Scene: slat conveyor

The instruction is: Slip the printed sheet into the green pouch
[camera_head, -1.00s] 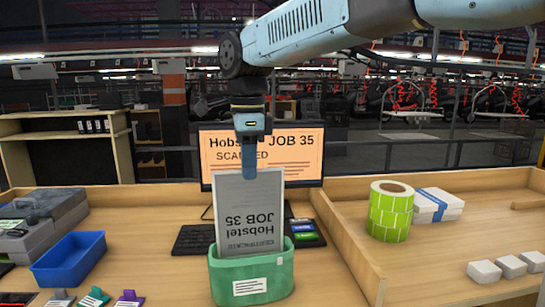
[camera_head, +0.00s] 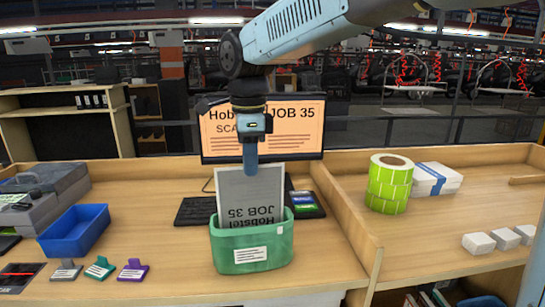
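The printed sheet (camera_head: 249,195) is grey, with upside-down text reading Hobstel JOB 35. It stands upright with its lower part inside the green pouch (camera_head: 222,248), hidden behind the pouch's front wall. The pouch stands open at the top on the table and has a white label on its front. My gripper (camera_head: 250,170) points down from above, shut on the top edge of the sheet. One finger shows in front of the sheet; the other is hidden behind it.
A monitor (camera_head: 313,140) and a dark keyboard (camera_head: 195,211) are behind the pouch. A blue tray (camera_head: 74,232) and several small coloured tags (camera_head: 99,268) are at left. A wooden divider (camera_head: 345,225) separates a green label roll (camera_head: 388,188) and white boxes (camera_head: 437,180) at right.

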